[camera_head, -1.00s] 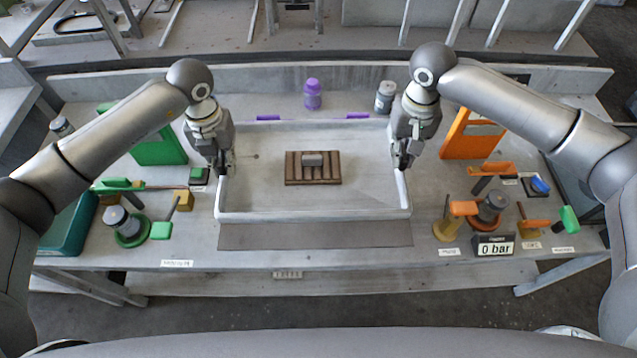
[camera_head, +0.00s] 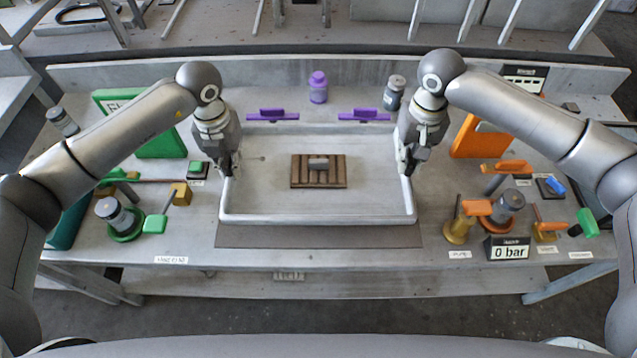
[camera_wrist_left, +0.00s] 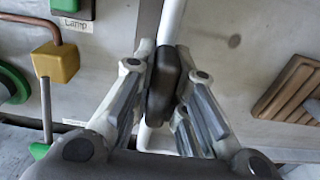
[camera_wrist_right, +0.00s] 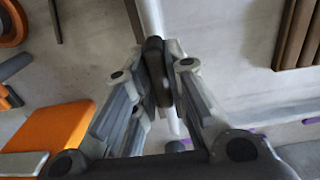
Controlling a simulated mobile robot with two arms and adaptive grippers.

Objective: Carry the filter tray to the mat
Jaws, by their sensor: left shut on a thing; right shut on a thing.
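The filter tray (camera_head: 318,219) is a wide, shallow grey tray with a pale rim, at the centre of the head view. My left gripper (camera_head: 229,170) is shut on its left rim, which also shows in the left wrist view (camera_wrist_left: 172,22). My right gripper (camera_head: 407,168) is shut on its right rim, seen in the right wrist view (camera_wrist_right: 150,18). The tray looks level. The dark grey mat (camera_head: 318,237) shows as a strip in front of the tray; the rest is hidden beneath it. I cannot tell whether the tray touches the mat.
A brown slatted block (camera_head: 318,172) appears within the tray's outline. Two purple clamps (camera_head: 272,116) sit behind the tray, with a purple bottle (camera_head: 318,88) further back. Green fittings (camera_head: 155,224) stand to the left. Orange fittings (camera_head: 477,208) and a gauge (camera_head: 507,250) stand to the right.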

